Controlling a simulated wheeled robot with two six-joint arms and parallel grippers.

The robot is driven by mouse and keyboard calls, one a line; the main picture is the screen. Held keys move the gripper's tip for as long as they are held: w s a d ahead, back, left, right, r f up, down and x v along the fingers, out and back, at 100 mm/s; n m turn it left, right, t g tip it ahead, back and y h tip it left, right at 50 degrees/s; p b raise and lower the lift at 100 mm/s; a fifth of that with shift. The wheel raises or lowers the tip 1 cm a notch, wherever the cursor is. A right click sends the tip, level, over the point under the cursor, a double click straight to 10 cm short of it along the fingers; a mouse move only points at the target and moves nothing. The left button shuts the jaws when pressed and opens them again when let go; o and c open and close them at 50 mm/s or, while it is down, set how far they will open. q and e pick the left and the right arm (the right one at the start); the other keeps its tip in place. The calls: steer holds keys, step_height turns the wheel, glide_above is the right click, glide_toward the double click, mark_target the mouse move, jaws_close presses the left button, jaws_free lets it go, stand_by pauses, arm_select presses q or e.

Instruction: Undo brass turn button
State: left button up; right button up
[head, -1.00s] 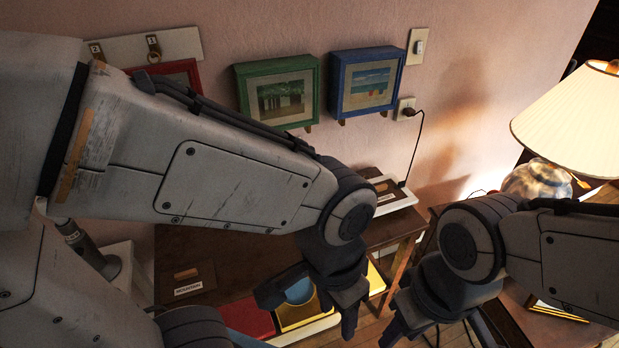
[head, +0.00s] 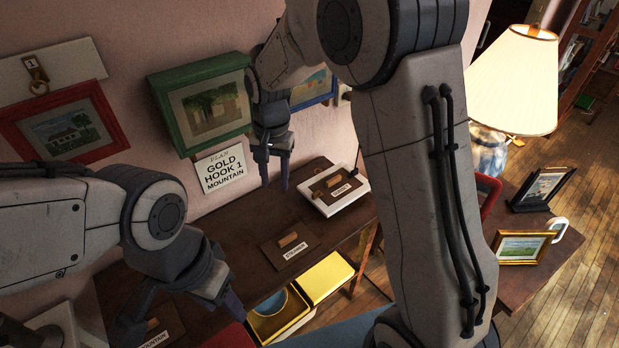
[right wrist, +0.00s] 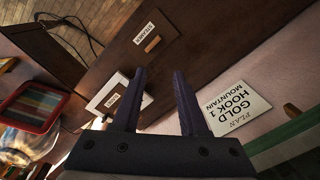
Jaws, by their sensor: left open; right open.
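A green box frame (head: 205,100) hangs on the wall, with a small brass-coloured piece (head: 194,157) at its lower edge; I cannot tell whether that is the turn button. A blue box frame (head: 318,90) hangs to its right, mostly hidden behind my right arm. My right gripper (head: 275,174) is open and empty in front of the wall, just right of the green box's lower corner. Its two fingers also show apart in the right wrist view (right wrist: 159,88). My left gripper (head: 184,312) is open over the left part of the dark table, with nothing seen between its fingers.
A card (head: 222,172) on the wall reads "PLAN GOLD HOOK 1 MOUNTAIN". A red frame (head: 65,125) hangs below a brass hook (head: 38,75). Labelled plaques lie on the dark table (head: 345,225). A yellow tray (head: 327,278) sits below it. A lamp (head: 515,80) stands right.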

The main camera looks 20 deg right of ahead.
steer(key=w+d+f+m, duration=0.5)
steer(key=w+d, duration=0.3)
steer(key=m, duration=0.3)
glide_above(316, 192)
step_height(316, 192, down, 4)
step_height(316, 192, down, 9)
steer(key=shift+s+f+p, duration=0.1)
steer(key=shift+f+p, duration=0.05)
steer(key=shift+p, duration=1.1)
steer(key=shift+f, duration=0.45)
jaws_close()
